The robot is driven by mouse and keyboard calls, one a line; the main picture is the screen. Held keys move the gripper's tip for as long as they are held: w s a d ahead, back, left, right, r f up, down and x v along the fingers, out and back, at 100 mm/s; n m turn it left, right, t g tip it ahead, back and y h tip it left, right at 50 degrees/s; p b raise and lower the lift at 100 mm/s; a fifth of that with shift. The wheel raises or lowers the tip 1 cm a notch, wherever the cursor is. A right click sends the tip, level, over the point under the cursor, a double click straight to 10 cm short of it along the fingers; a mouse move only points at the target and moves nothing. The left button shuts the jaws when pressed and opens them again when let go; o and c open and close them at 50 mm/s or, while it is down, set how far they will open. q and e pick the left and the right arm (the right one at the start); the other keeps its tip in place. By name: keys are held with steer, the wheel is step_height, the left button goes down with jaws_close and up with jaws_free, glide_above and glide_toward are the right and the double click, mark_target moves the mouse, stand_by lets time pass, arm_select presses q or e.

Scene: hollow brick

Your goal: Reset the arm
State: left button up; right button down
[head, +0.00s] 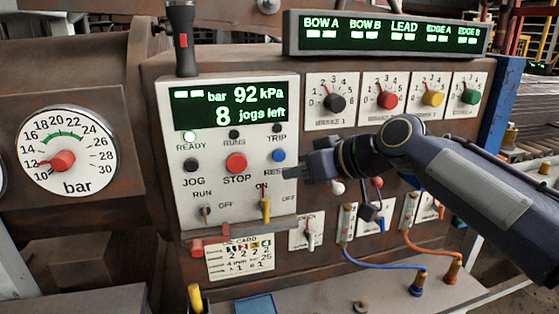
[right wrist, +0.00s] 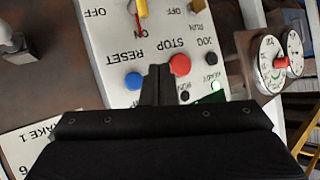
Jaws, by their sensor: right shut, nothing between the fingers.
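My right gripper (head: 292,173) reaches in from the right in front of the white control panel (head: 172,112). In the right wrist view its fingers (right wrist: 158,70) are shut with nothing between them. The blue RESET button (head: 278,155) is just above and left of the fingertips in the head view; it also shows in the wrist view (right wrist: 133,81), left of the fingers. The red STOP button (head: 236,163) is further left; in the wrist view (right wrist: 179,65) it is right of the fingers. I cannot tell whether the fingers touch the panel. My left gripper is not in view.
The panel display (head: 229,105) reads 92 kPa and 8 jogs left; the READY lamp (head: 190,137) is lit green. A yellow-handled switch (head: 265,208) sits below RESET. Several coloured knobs (head: 388,100) lie to the right. Blue and orange hoses (head: 385,265) run below my arm. A bar gauge (head: 65,150) is at left.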

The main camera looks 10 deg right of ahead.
stand_by(0.5)
steer(key=s+d+f+m+g+h, duration=0.2)
steer(key=s+f+m, duration=0.1)
steer(key=s+f, duration=0.9)
steer(key=s+d+f+m+g+h, duration=0.1)
steer(key=s+d+f+m+h, duration=0.1)
steer(key=s+f, duration=1.1)
steer(key=shift+s+d+m+g, duration=0.4)
steer(key=shift+d+m, duration=0.05)
steer(key=shift+m, duration=0.55)
